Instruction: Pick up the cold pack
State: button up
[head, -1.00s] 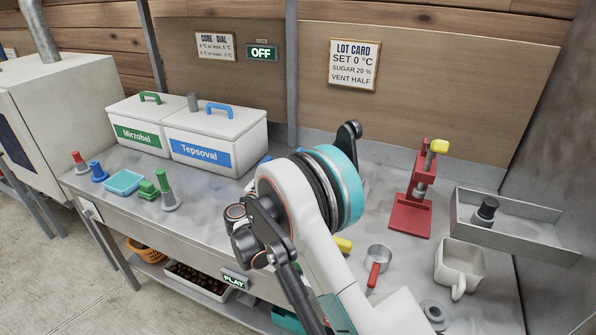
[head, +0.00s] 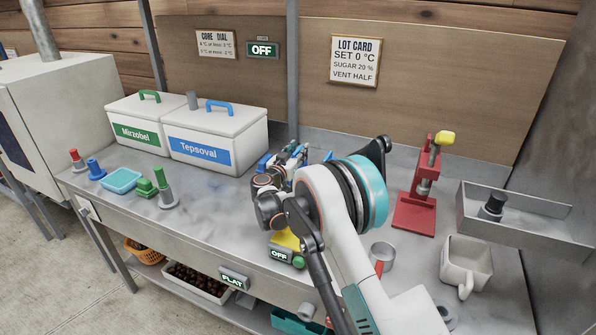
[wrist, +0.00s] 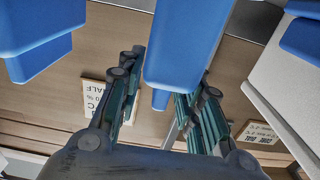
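Blue blocks that look like cold packs show large at the top of the wrist view. One cold pack (wrist: 185,45) is in the middle, in line with the gap between my fingers, and it hides part of the right finger. Another blue block (wrist: 38,38) is at the left and more at the top right. My gripper (wrist: 168,77) is open, its fingers apart. I cannot tell if the pack is between the fingers or nearer the camera. In the head view my gripper (head: 288,160) is right of the Tepsoval box, with small blue parts beside it, mostly hidden by my arm.
The white Tepsoval box (head: 225,130) and Mirzobel box (head: 122,112) stand left of my gripper. A yellow-topped device (head: 285,245) marked OFF lies in front. A red press (head: 415,205), small pot (head: 382,255), white mug (head: 465,264) and grey tray (head: 535,232) are right.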

jog(key=shift+w+d, duration=0.1)
jog(key=shift+w, duration=0.15)
jog(key=shift+r, duration=0.1)
grip_shut()
